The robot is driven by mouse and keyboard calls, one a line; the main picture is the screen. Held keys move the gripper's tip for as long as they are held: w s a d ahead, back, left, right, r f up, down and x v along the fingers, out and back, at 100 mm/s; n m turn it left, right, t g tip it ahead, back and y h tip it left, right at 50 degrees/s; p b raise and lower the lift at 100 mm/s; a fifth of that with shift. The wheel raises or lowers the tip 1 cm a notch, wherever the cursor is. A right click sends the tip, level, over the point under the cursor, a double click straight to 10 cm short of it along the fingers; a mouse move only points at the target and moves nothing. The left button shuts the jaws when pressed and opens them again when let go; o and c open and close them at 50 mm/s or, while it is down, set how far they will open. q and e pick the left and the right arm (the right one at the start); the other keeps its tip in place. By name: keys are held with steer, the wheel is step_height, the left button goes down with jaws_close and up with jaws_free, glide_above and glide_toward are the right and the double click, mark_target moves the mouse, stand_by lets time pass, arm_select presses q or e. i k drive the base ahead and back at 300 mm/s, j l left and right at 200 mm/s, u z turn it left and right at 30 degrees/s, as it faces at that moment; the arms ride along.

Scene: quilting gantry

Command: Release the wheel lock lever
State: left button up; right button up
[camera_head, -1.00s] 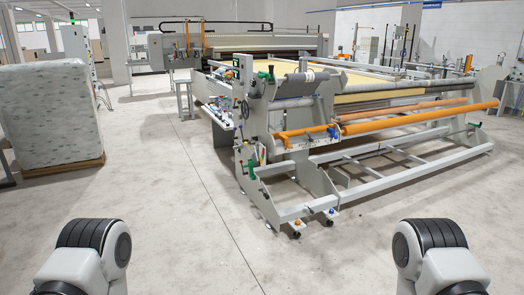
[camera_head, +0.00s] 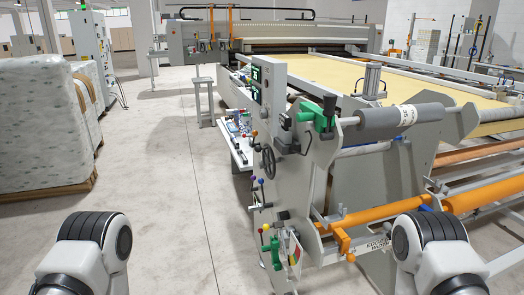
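The quilting gantry (camera_head: 320,170) stands ahead of me, with its near end frame close. A dark handwheel (camera_head: 268,162) sits on that end frame. Several small levers with coloured knobs (camera_head: 257,190) stick out below it. Lower down is a green part (camera_head: 275,252) beside red and yellow knobs. Another green part (camera_head: 326,113) with a black knob is at the top by the roller end. I cannot tell which of these is the wheel lock lever. Only upper links of my two arms show at the bottom corners; both grippers are out of view.
An orange bar (camera_head: 375,213) and a grey roller (camera_head: 390,121) run off to the right. A wrapped stack on a pallet (camera_head: 45,197) stands at left. A small grey stand (camera_head: 204,100) is behind the gantry end. The floor (camera_head: 165,190) between is clear.

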mark_target(254, 133)
steer(key=i+j+u, duration=0.15)
steer(key=i, duration=0.45)
steer(key=i+j+u, duration=0.1)
steer(key=i+j, duration=0.3)
steer(key=i+j+u, duration=0.1)
steer(key=i+j, duration=0.2)
steer(key=i, duration=0.2)
steer(key=i+j+u, duration=0.1)
steer(key=i+j, duration=0.25)
steer(key=i, duration=0.1)
